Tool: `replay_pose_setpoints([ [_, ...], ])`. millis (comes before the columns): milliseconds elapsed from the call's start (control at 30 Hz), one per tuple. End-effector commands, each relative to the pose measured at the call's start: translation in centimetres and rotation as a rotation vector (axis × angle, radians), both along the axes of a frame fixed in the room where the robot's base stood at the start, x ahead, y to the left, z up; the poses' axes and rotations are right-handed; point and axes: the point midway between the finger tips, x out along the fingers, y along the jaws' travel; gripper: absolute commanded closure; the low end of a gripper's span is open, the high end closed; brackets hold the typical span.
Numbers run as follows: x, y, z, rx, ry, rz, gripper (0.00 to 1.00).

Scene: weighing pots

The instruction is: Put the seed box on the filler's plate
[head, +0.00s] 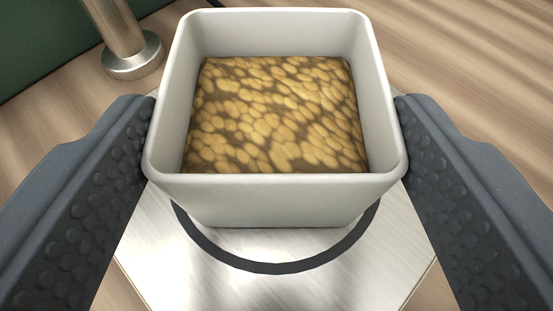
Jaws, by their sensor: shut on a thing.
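The seed box (275,200) is a white, square, open-topped box with yellow-brown seeds (275,115) inside. My gripper (275,135) has its two dark, studded fingers against the left and right sides of the box and is shut on it. The box is upright. Below it is a shiny metal plate (210,275) with a dark ring (270,268) marked on it. The box covers the far part of the ring. I cannot tell whether the underside of the box touches the plate or hangs just above it.
A metal post (118,30) with a round foot (132,58) stands at the back left, close to the box's far left corner. A dark green surface (40,40) fills the top left corner. Bare wood-grain tabletop (460,60) lies to the right.

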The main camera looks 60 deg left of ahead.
Motion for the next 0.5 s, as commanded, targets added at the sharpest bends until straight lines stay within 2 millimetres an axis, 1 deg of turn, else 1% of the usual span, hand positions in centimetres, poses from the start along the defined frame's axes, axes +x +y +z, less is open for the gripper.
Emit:
replay_pose_setpoints([
  [167,0.01,-0.01,-0.19,0.000,0.000,0.000,0.59],
  [200,-0.01,-0.01,-0.16,0.000,0.000,0.000,0.22],
  [233,0.00,0.00,-0.14,0.000,0.000,0.000,0.14],
  [267,0.00,-0.01,-0.13,0.000,0.000,0.000,0.11],
  [500,0.00,0.00,-0.12,0.000,0.000,0.000,0.11],
])
